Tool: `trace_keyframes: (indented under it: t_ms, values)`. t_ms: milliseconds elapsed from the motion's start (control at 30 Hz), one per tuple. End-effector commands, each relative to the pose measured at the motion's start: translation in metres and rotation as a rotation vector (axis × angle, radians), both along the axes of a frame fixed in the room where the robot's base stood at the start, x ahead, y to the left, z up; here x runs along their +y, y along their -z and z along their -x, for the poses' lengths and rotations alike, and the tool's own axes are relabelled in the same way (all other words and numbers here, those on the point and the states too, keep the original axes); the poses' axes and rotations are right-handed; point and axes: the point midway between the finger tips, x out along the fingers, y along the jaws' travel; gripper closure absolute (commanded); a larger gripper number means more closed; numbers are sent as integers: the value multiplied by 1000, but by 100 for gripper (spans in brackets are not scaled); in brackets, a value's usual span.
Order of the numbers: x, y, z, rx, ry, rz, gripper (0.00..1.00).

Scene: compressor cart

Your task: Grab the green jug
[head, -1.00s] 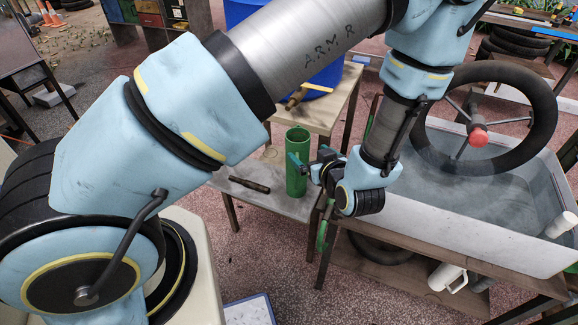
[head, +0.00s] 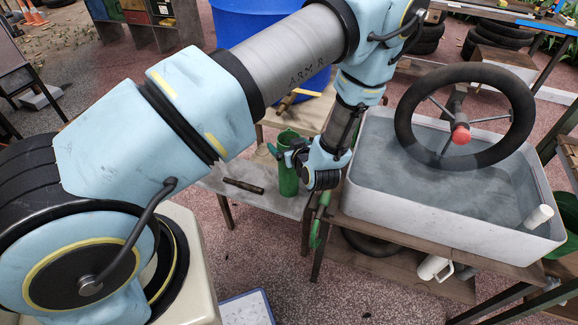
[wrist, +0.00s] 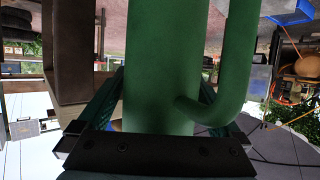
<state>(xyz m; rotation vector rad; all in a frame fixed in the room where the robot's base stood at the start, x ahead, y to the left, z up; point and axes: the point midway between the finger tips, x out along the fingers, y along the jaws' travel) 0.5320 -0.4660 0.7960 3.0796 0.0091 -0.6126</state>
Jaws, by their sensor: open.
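The green jug (head: 288,182) stands upright on a low grey bench, partly hidden by my gripper in the head view. It is a tall cylinder. In the wrist view the jug (wrist: 160,50) fills the middle, and its curved handle (wrist: 238,55) is on the right. My gripper (head: 283,152) is at the jug's upper part, coming from the right. In the wrist view its green fingers stand on both sides of the jug body, open. The right finger is partly behind the handle's lower end. I cannot tell whether either finger touches the jug.
A dark cylindrical tool (head: 243,186) lies on the bench left of the jug. A large grey basin (head: 440,205) with a black handwheel (head: 465,85) stands to the right. A green curved object (head: 320,222) hangs near the bench edge. A blue barrel (head: 245,30) is behind.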

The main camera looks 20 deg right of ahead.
Motion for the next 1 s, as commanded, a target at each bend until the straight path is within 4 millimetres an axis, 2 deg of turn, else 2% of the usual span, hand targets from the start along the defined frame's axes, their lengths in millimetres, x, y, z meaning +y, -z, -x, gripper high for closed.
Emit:
trace_keyframes:
  t_ms: [200, 1000]
  values:
    - [0, 1, -1, 0, 0, 0, 0]
    - [0, 1, 0, 0, 0, 0, 90]
